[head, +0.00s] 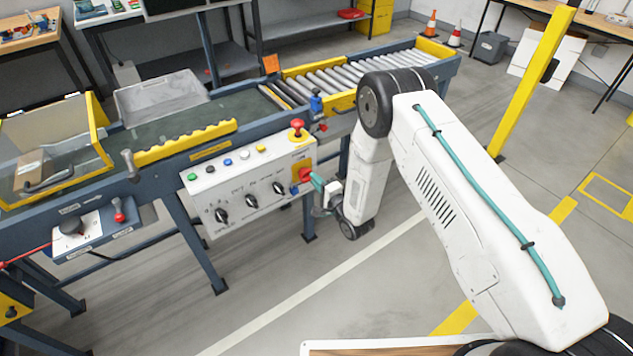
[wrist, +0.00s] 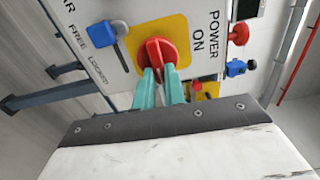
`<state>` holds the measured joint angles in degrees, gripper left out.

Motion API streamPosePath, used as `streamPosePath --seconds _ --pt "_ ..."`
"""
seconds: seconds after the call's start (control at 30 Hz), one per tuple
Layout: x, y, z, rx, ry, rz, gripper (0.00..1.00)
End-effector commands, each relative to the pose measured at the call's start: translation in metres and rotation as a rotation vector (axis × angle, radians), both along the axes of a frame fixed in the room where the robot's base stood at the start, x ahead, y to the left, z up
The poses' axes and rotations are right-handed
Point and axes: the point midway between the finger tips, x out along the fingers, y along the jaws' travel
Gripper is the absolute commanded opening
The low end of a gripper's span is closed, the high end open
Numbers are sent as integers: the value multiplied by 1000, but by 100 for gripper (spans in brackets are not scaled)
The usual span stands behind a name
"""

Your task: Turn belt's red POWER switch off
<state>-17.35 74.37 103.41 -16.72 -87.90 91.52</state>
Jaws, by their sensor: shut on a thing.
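The red POWER switch (wrist: 156,52) is a rotary knob on a yellow plate (wrist: 178,28), with "POWER" and "ON" printed beside it in the wrist view. In the head view the red switch (head: 305,174) sits at the right end of the white control panel (head: 250,190), partly hidden by my gripper. My gripper (head: 317,181) reaches it from the right. In the wrist view the teal fingers of my gripper (wrist: 158,72) are shut on the knob's grip, one on each side. A blue lock-like part (wrist: 107,33) sits beside the plate, near "FREE" and "LOCKED" lettering.
A red mushroom button (head: 297,124) stands on a yellow base on top of the panel. Black knobs (head: 250,201) and coloured buttons line the panel. The conveyor (head: 190,125) runs behind. Open floor (head: 330,290) lies in front.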

Motion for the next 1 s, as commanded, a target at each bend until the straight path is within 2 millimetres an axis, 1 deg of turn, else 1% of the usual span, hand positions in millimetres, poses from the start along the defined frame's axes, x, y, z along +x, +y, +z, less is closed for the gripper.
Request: streamPosePath --seconds 0.03,0.07,0.1,0.37,0.47,0.8,0.9,1.0 --pt "0 -1 -1 -1 3 -3 20" --pt "0 -1 -1 -1 3 -3 28" --pt "0 -1 -1 0 2 -2 34" --pt "-1 0 0 -1 1 0 34" --pt "-6 -4 -1 -1 2 -1 34" --pt "-51 -35 -1 -2 5 -2 34" --pt "-60 -41 -1 -1 4 -2 34" --pt "-64 -44 -1 0 2 -2 34"
